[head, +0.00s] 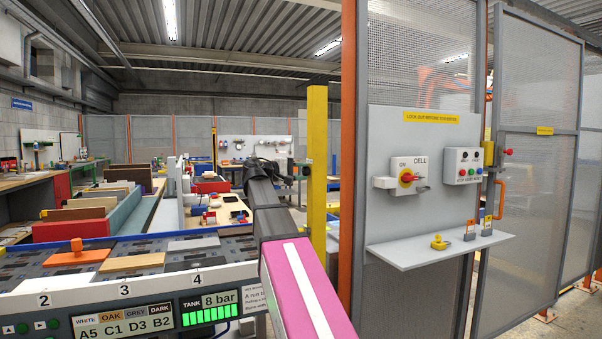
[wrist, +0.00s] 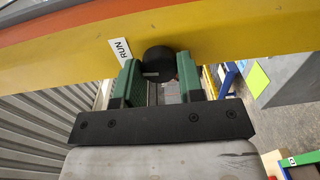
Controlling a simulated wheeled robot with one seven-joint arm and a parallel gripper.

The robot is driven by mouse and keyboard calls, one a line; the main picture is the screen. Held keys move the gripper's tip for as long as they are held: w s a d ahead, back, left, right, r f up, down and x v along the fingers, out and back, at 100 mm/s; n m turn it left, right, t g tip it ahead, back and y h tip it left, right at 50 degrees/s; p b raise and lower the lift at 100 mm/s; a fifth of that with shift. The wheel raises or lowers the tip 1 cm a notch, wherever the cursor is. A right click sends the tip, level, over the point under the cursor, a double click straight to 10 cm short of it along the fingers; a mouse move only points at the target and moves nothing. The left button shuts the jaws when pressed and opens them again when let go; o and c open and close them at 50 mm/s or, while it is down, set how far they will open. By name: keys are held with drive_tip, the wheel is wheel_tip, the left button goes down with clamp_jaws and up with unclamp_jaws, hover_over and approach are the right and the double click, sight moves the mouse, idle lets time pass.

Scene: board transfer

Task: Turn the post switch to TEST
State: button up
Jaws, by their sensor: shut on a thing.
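The yellow post (head: 318,150) stands right of my arm in the head view and crosses the top of the wrist view (wrist: 230,40). The post switch is a black round knob (wrist: 158,62) on the post's face. A white RUN label (wrist: 119,49) sits just left of the knob in the wrist view. No TEST label is visible; the fingers and knob hide part of the post. My gripper (wrist: 159,78) is shut on the knob, one green finger on each side. A small light mark shows on the knob, but I cannot tell which setting it points to.
A bench (head: 215,275) with numbered slots and boards is at the left. Mesh fencing (head: 525,200) closes the right side.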

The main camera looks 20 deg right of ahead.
drive_tip(key=shift+n, duration=0.7)
drive_tip(key=shift+f, duration=0.1)
drive_tip(key=o, duration=0.9)
drive_tip(key=a, duration=1.1)
drive_tip(key=shift+s+r, duration=0.2)
